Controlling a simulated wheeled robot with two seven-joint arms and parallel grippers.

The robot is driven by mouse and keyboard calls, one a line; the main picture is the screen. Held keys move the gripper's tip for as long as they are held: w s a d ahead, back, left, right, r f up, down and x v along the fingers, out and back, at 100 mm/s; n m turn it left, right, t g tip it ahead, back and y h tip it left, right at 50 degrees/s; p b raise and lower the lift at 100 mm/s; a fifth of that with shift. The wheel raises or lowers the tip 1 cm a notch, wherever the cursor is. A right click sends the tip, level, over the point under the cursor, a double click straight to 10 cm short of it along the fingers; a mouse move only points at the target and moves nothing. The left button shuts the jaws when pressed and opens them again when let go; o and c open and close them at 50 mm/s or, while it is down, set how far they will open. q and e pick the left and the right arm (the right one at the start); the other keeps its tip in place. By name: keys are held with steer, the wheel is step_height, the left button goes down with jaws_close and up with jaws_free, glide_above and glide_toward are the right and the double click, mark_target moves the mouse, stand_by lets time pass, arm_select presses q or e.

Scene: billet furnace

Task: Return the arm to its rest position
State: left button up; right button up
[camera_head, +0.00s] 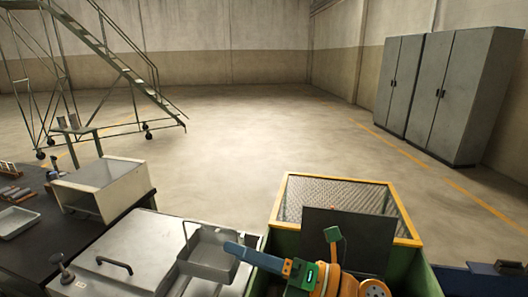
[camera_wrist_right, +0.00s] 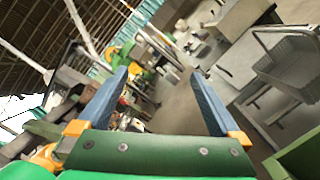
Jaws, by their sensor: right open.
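My right gripper (camera_head: 232,248) is at the bottom centre of the head view, pointing left, with its green, blue and orange arm (camera_head: 330,281) behind it. Its blue fingertips overlap the right side of a small grey metal basket (camera_head: 209,262) in the picture; I cannot tell whether they touch. In the right wrist view the two blue fingers (camera_wrist_right: 160,74) stand wide apart with nothing gripped between them. My left gripper does not show.
A yellow-rimmed mesh bin (camera_head: 335,180) stands just beyond my right arm. A grey-lidded unit (camera_head: 140,238) and a dark table with a pale open box (camera_head: 115,190) are left. Grey cabinets (camera_head: 445,95) and a rolling stair (camera_head: 120,62) stand farther off. The middle floor is clear.

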steer(key=w+d+f+m+t+h, duration=0.1)
steer(key=w+d+m+t+h, duration=0.1)
steer(key=d+m+t+h, duration=0.7)
steer(key=w+d+m+t+h, duration=0.25)
steer(key=m+t, duration=0.25)
steer(key=m, duration=0.9)
steer(key=s+d+f+m+g+h, duration=0.25)
steer(key=d+f+m+h, duration=0.2)
steer(key=f, duration=0.25)
steer(key=s+d+f+m+g+h, duration=0.1)
steer(key=d+f+m+g+h, duration=0.25)
steer(key=f+m, duration=0.2)
steer(key=s+f+m+g+y+b, duration=0.1)
steer(key=s+f+m+g, duration=0.3)
steer(key=s+f+g, duration=1.1)
steer(key=s+f+t+b, duration=0.1)
steer(key=s+f+b, duration=0.35)
steer(key=f, duration=0.85)
steer(key=s+f+t+b, duration=0.2)
steer(key=s+f+b, duration=0.25)
steer(key=f, duration=0.95)
steer(key=s+d+f+b, duration=0.1)
steer(key=s+f+b, duration=0.2)
steer(key=s+f, duration=0.2)
steer(key=s+d+f+g+b, duration=0.1)
steer(key=s+f+b, duration=0.3)
steer(key=f, duration=0.7)
steer(key=shift+s+d+f, duration=0.3)
steer(key=shift+s+f, duration=0.1)
steer(key=shift+s, duration=0.55)
